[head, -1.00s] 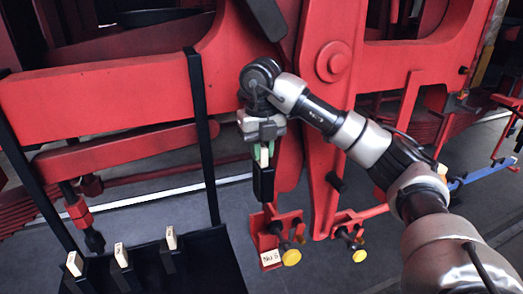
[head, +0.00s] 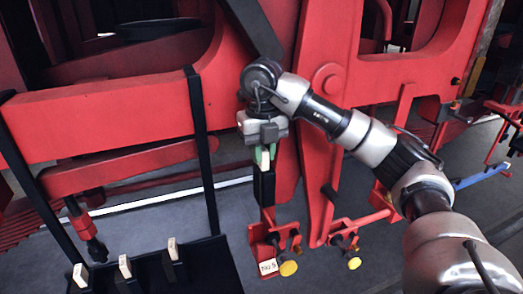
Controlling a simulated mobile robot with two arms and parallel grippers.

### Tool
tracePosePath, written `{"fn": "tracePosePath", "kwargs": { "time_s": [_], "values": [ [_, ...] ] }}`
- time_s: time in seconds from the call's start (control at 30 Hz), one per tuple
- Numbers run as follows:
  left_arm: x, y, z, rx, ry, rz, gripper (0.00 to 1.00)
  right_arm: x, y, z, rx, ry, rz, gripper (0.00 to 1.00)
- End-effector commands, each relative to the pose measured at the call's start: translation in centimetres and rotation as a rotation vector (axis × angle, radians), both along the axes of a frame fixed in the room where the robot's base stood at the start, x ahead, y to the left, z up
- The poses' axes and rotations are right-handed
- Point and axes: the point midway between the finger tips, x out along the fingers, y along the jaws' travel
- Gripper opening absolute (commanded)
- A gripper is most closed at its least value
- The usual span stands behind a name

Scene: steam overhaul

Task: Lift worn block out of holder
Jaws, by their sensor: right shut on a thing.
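My right gripper (head: 264,153) is shut on a black block with a pale tag on its top, the worn block (head: 264,188). The block hangs upright below the green-lined fingers, which hide part of its upper end. The red holder (head: 264,238) with a white number label is below it, fixed at the red frame. The block's lower end is at the top of the holder in the picture; I cannot tell whether it is still inside. My left gripper is not in view.
A black tray (head: 215,262) at lower left, hung on black straps, carries several dark blocks with pale tags. Large red frame beams (head: 110,105) stand behind my gripper. Yellow knobs (head: 288,268) stick out at the holder's foot. Grey floor shows between.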

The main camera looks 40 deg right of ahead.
Motion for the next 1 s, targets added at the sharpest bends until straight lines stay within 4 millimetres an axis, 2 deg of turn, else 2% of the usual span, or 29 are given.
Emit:
{"fn": "tracePosePath", "kwargs": {
  "time_s": [0.27, 1.0],
  "values": [
    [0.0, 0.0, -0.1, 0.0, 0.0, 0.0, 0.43, -0.4, 0.1, 0.0, -0.001, -0.003, 0.0, 0.0],
    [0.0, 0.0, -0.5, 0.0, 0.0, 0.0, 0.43, -7.4, 1.8, 0.0, 0.0, -0.003, 0.001, 0.0]
  ]
}}
